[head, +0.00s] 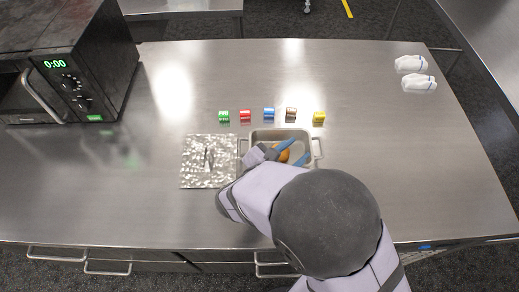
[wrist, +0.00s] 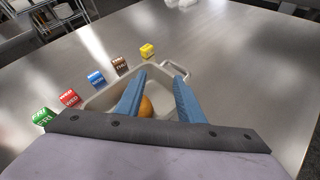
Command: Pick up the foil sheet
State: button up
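The foil sheet (head: 207,161) lies flat on the steel counter, left of the metal pan, with a crumpled silver surface and a raised ridge in its middle. It does not show in the wrist view. My gripper (head: 294,151) is over the pan, right of the foil. In the wrist view my gripper (wrist: 161,92) has its two blue fingers wide apart, with nothing clasped between them. An orange-brown rounded item (wrist: 147,106) sits in the pan between and beyond the fingers; it also shows in the head view (head: 284,156). My arm hides part of the pan.
The metal pan (head: 314,138) has side handles. Green (head: 224,116), red (head: 245,116), blue (head: 269,114), brown (head: 291,114) and yellow (head: 319,117) labelled blocks stand behind it. A microwave (head: 75,65) is at left, white cloth-like bundles (head: 411,64) at far right. The counter's left front is clear.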

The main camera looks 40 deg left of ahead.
aim_at(207, 163)
jog(key=s+a+n+y, duration=0.2)
jog(key=s+a, duration=0.2)
jog(key=s+a+n+y, duration=0.2)
jog(key=s+a+n, duration=0.1)
jog(key=s+a, duration=0.1)
jog(key=s+a+f+n+g+y, duration=0.1)
jog(key=s+a+n+y, duration=0.1)
jog(key=s, duration=0.3)
jog(key=shift+s+a+n+y, duration=0.15)
jog(key=shift+s+a+y, duration=0.05)
jog(key=shift+a, duration=0.25)
jog(key=shift+s+a+n+y, duration=0.15)
jog(key=shift+a+y, duration=0.05)
jog(key=shift+a, duration=0.25)
jog(key=s+f+n, duration=0.1)
jog(key=s, duration=0.1)
jog(key=s+a+f+n+g+y, duration=0.1)
jog(key=s, duration=0.1)
jog(key=s+a+f+n+g, duration=0.1)
jog(key=s, duration=0.1)
jog(key=shift+s+f+y+b, duration=0.3)
jog(key=shift+s+f, duration=0.05)
jog(key=shift+f, duration=0.05)
jog(key=shift+b+x, duration=0.65)
jog(key=shift+x, duration=1.9)
grip_shut()
